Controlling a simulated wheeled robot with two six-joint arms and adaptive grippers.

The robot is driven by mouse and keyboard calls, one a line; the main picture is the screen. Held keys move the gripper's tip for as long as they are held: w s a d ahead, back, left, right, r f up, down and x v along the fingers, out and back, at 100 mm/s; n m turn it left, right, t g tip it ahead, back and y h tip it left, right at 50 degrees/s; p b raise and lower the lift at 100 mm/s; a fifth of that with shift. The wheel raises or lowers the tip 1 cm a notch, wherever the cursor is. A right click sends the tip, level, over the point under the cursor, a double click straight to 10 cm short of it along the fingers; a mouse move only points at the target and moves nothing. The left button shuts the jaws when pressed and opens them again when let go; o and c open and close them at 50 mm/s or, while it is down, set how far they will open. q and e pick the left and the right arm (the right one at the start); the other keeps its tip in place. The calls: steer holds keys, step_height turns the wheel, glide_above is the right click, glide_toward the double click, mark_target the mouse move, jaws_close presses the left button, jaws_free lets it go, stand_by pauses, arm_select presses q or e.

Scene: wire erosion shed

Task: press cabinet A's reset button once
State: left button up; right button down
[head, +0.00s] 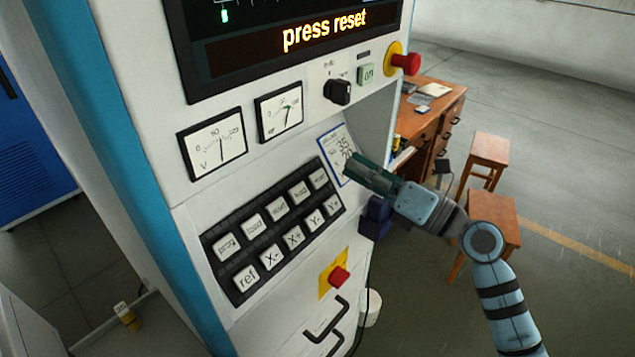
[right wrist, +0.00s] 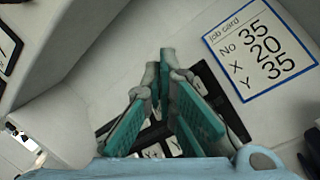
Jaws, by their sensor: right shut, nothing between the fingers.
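The white and blue cabinet (head: 155,130) fills the left half of the head view. Its screen (head: 325,30) reads "press reset". A black key panel (head: 272,232) on its front has two rows of white keys; the lower row reads ref, X-, X+, Y-, Y+. The upper-row labels are too small to read surely, so I cannot tell which is reset. My right gripper (head: 352,168) is shut and empty, in front of the job card (head: 336,146), up and right of the keys. In the right wrist view its fingers (right wrist: 163,68) partly cover the key panel. My left gripper is not in view.
A red mushroom knob (head: 408,63), a green button (head: 366,73) and a black rotary switch (head: 338,92) sit above the keys. Another red knob (head: 338,277) and black handles (head: 325,325) are below. A wooden desk (head: 440,100) and stools (head: 490,150) stand behind.

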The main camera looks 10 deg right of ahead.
mark_target(319, 179)
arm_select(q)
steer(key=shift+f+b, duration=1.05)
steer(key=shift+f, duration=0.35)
arm_select(e)
steer(key=shift+w+a+f, duration=1.45)
steer(key=shift+w+f, duration=0.2)
steer(key=shift+w, duration=0.1)
steer(key=shift+w+a+f, duration=0.2)
steer(key=shift+w+f, duration=0.05)
steer(key=shift+w, duration=0.05)
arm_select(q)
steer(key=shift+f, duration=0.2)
arm_select(e)
steer(key=shift+w+a+f, duration=0.2)
steer(key=shift+f, duration=0.05)
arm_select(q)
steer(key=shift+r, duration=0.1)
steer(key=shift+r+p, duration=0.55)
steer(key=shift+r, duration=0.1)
arm_select(e)
steer(key=shift+s+d+r, duration=0.45)
steer(key=shift+s+r, duration=0.05)
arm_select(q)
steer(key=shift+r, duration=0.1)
arm_select(e)
steer(key=shift+r, duration=0.1)
